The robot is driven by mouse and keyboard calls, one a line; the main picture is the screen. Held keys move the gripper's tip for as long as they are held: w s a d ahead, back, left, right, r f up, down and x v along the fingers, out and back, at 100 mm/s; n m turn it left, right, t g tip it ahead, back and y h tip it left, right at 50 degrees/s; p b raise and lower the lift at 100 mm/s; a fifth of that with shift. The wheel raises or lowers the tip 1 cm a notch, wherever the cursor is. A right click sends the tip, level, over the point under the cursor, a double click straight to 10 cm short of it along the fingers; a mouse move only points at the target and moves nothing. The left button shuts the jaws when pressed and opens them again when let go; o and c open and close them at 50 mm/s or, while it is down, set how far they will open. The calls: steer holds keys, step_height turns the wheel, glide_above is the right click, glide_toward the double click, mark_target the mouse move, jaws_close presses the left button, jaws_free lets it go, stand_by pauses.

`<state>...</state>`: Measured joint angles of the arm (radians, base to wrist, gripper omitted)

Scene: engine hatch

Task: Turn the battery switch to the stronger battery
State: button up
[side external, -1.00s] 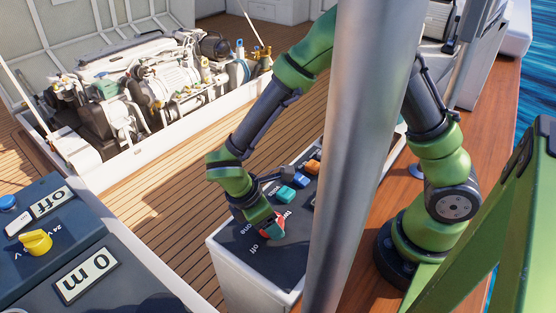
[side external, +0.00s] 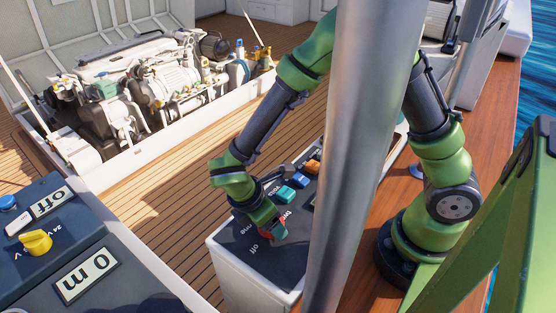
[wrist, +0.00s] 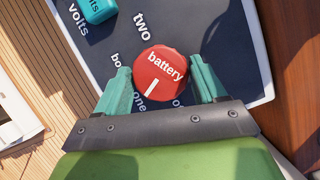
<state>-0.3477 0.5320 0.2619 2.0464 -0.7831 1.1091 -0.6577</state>
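The battery switch is a round red knob (wrist: 161,72) marked "battery", set in a dark panel (wrist: 215,35). Its white pointer line faces the bottom of the wrist view, near the "one" label (wrist: 138,93). The "two" label (wrist: 142,26) is above the knob, and the label left of it is partly hidden. My gripper (wrist: 160,72) has its teal fingers on opposite sides of the knob, very close to its edges; I cannot tell whether both touch. In the side view the knob (side external: 270,228) shows partly behind my gripper (side external: 271,232).
Teal (side external: 285,194), blue (side external: 298,179) and orange (side external: 313,167) parts sit farther along the panel. A grey pole (side external: 345,160) hides part of the panel in the side view. A panel with a yellow knob (side external: 36,241) stands at left. The engine (side external: 150,85) is in the open hatch.

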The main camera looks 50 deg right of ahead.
steer(key=shift+o, duration=1.3)
steer(key=shift+r, duration=0.1)
steer(key=v, duration=1.6)
steer(key=shift+a+r, duration=0.25)
steer(key=shift+r, duration=0.05)
